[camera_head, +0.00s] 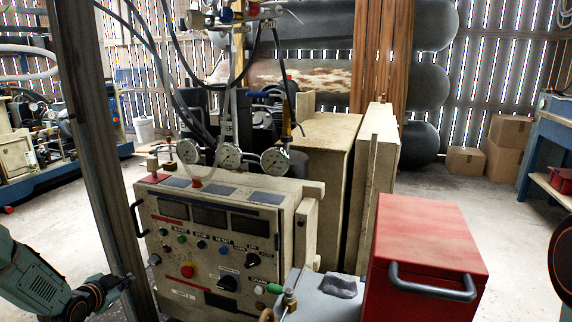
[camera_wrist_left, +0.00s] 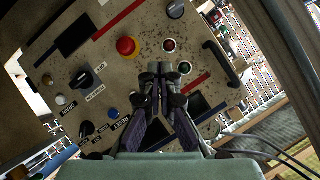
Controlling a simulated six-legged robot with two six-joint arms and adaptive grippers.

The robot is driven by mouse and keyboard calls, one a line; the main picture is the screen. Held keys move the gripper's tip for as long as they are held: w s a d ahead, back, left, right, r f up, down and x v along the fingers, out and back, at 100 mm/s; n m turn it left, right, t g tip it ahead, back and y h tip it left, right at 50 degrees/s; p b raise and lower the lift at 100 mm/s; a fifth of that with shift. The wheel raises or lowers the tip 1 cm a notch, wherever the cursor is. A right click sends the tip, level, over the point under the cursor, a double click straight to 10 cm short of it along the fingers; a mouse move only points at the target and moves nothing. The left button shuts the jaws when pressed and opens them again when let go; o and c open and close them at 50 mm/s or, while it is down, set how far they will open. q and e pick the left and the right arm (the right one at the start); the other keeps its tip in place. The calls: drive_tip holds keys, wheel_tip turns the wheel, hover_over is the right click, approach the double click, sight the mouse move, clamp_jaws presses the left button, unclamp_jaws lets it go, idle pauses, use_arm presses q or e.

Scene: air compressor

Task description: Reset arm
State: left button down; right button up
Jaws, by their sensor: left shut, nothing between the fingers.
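My left gripper (camera_head: 122,281) is at the lower left of the head view, beside the front of the beige control panel (camera_head: 165,235). In the left wrist view its fingers (camera_wrist_left: 161,72) are together and empty, pointing at the panel face (camera_wrist_left: 105,75). A red mushroom button (camera_head: 187,271) sits low on the panel; it also shows in the wrist view (camera_wrist_left: 127,46), left of the fingertips. Black rotary knobs (camera_head: 228,283), small coloured buttons and dark displays (camera_head: 210,217) are on the panel. I cannot tell whether the fingertips touch it. My right gripper does not show.
A dark upright post (camera_head: 95,150) stands close to my left arm. A red box (camera_head: 427,260) with a black handle is right of the panel. Pressure gauges (camera_head: 229,156) and hoses rise above it. Cardboard boxes (camera_head: 508,133) and a blue bench (camera_head: 552,125) stand right; open floor lies between.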

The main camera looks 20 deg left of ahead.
use_arm(q)
drive_tip(key=s+d+f+n+g+h, duration=0.1)
drive_tip(key=s+d+f+n+g, duration=0.35)
drive_tip(key=d, duration=0.75)
drive_tip(key=s+d+f+n+g+h, duration=0.1)
drive_tip(key=s+d+f+n+h, duration=0.1)
drive_tip(key=s+d+f, duration=0.65)
drive_tip(key=s+d+r+g, duration=0.2)
drive_tip(key=s+d, duration=0.5)
drive_tip(key=s, duration=0.5)
drive_tip(key=s+d+r+g, duration=0.2)
drive_tip(key=s+d+g, duration=0.3)
drive_tip(key=s+d, duration=0.3)
drive_tip(key=s, duration=0.4)
drive_tip(key=shift+s+d+r+m+p, duration=0.15)
drive_tip(key=shift+d+r+m+p, duration=0.15)
drive_tip(key=shift+r+m+p, duration=0.1)
drive_tip(key=shift+d, duration=0.15)
